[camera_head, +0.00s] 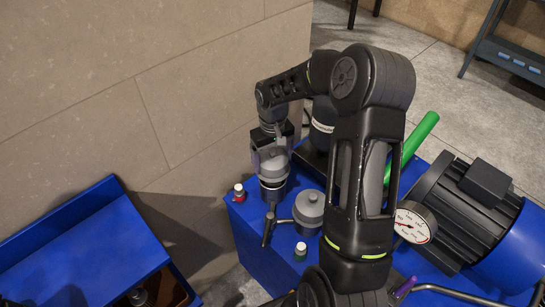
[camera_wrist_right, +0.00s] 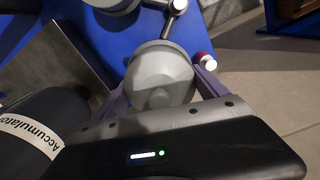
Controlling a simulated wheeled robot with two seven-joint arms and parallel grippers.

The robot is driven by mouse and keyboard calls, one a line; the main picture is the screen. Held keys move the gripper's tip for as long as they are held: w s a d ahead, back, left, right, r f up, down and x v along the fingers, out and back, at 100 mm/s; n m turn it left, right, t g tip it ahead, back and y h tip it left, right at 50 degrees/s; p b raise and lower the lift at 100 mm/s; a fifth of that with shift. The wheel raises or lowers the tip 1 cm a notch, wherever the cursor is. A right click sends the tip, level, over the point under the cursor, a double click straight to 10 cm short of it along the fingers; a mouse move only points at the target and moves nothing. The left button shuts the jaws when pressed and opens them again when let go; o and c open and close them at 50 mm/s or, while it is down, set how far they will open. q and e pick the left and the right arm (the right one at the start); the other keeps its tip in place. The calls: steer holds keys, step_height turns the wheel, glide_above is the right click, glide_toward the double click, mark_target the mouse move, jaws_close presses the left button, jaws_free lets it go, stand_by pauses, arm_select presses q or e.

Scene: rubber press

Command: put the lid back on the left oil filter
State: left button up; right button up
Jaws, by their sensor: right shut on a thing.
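My right gripper (camera_head: 271,160) reaches in at the blue bench's far left corner, shut on a grey round lid (camera_head: 272,168). In the right wrist view the lid (camera_wrist_right: 160,72) sits between the two purplish fingers. The left oil filter (camera_head: 273,191) is directly below the lid, its dark metal body standing on the bench. I cannot tell whether the lid touches the filter. The right oil filter (camera_head: 308,211) stands nearby with a grey lid on top; part of it also shows in the right wrist view (camera_wrist_right: 112,5). My left gripper is not in view.
A lever (camera_head: 268,228) sits between the filters. A gauge (camera_head: 414,222), blue motor (camera_head: 478,225) and green pipe (camera_head: 412,140) are right. A wall (camera_head: 150,90) is left.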

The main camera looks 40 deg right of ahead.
steer(key=shift+f+b, duration=1.3)
steer(key=shift+f, duration=0.8)
steer(key=shift+f+b, duration=0.15)
steer(key=shift+b, duration=0.3)
stand_by(0.8)
stand_by(0.3)
steer(key=o, duration=1.3)
steer(key=shift+r+p, duration=2.25)
steer(key=shift+r, duration=1.3)
